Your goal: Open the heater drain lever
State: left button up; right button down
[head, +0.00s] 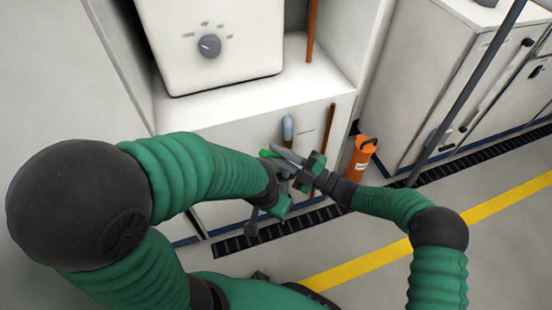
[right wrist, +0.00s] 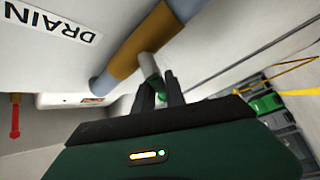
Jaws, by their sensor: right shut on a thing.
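The drain valve shows in the right wrist view as a brass-coloured body (right wrist: 150,40) on a grey-blue pipe, beside a DRAIN label (right wrist: 52,20). A grey stem leads from it to a green lever grip (right wrist: 158,88). My right gripper (right wrist: 160,95) is shut on this green grip. In the head view the right gripper (head: 277,152) reaches in from the right, below a grey-blue pipe (head: 288,130) on the cabinet front. My left gripper (head: 268,212) is just below it, partly hidden by its own arm; its jaw opening is unclear.
The white heater box (head: 208,45) with a grey knob stands on the shelf above. An orange cylinder (head: 361,158) stands right of my right gripper. A red handle (right wrist: 15,118) hangs at the left of the wrist view. A dark pole (head: 470,85) crosses the right side.

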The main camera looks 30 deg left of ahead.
jog(key=shift+f+m+y, duration=0.1)
jog(key=shift+m+y, duration=0.2)
jog(key=shift+m, duration=0.2)
jog(key=shift+d, duration=0.1)
jog(key=c, duration=1.5)
grip_release()
jog(key=shift+o, duration=0.6)
jog(key=shift+w+r, duration=0.1)
jog(key=shift+r, duration=0.1)
jog(key=s+p+v, duration=0.1)
jog(key=p+v, duration=0.3)
jog(key=v, duration=1.3)
jog(key=shift+w, duration=0.35)
jog(key=shift+f, duration=0.1)
jog(key=shift+c, duration=0.4)
